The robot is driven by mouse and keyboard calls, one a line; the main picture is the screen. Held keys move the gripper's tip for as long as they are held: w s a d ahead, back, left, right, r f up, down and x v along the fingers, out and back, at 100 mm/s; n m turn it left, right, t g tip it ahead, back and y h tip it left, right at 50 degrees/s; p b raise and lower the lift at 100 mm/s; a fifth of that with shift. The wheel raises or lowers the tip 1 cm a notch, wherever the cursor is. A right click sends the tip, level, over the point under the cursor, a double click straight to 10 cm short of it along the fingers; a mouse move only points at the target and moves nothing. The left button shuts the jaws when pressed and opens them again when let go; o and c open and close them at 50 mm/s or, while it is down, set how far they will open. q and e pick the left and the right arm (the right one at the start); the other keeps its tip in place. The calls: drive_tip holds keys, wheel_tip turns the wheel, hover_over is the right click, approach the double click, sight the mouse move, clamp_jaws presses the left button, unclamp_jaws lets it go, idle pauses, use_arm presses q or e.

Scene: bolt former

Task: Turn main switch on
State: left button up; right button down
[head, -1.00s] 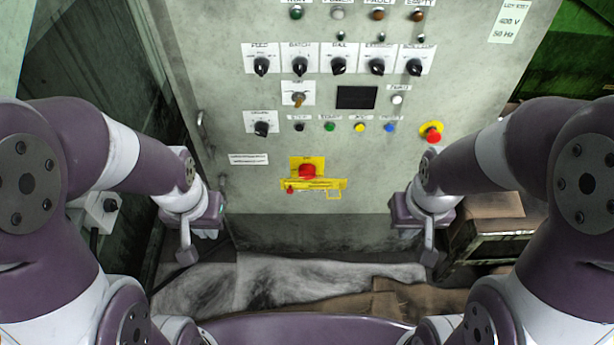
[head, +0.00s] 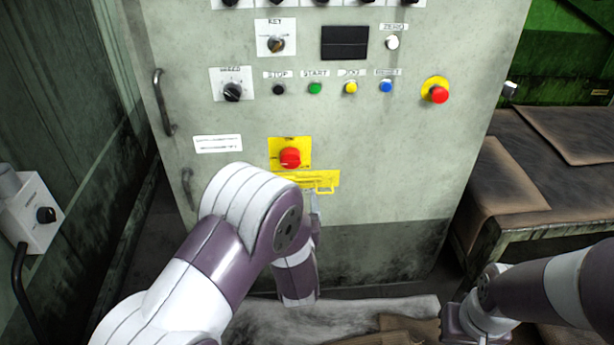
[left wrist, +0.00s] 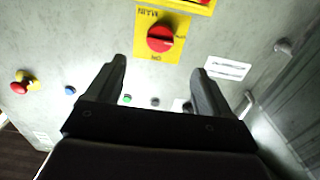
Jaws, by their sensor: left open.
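The main switch is a red rotary knob (head: 290,158) on a yellow plate, low on the grey cabinet front. In the left wrist view the red knob (left wrist: 160,38) appears upside down, with a pale mark on its right side. My left gripper (left wrist: 160,78) is open and empty. Its fingers are apart from the knob, which shows beyond the gap between them. In the head view my left arm mostly hides this gripper, below the switch. My right gripper (head: 466,322) is low at the right, partly cut off; its jaws are unclear.
A yellow bracket (head: 322,181) sits just below the switch. A row of buttons, a speed knob (head: 232,92) and a red emergency stop (head: 438,94) are above. Handles (head: 162,102) stick out on the cabinet's left. A worktable (head: 530,165) stands at the right.

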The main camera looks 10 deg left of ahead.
sight(291, 164)
use_arm(q)
drive_tip(key=b+x, duration=0.3)
drive_tip(key=x, duration=0.9)
drive_tip(key=shift+w+a+r, duration=0.15)
drive_tip(key=shift+w, duration=0.25)
drive_tip(key=c, duration=1)
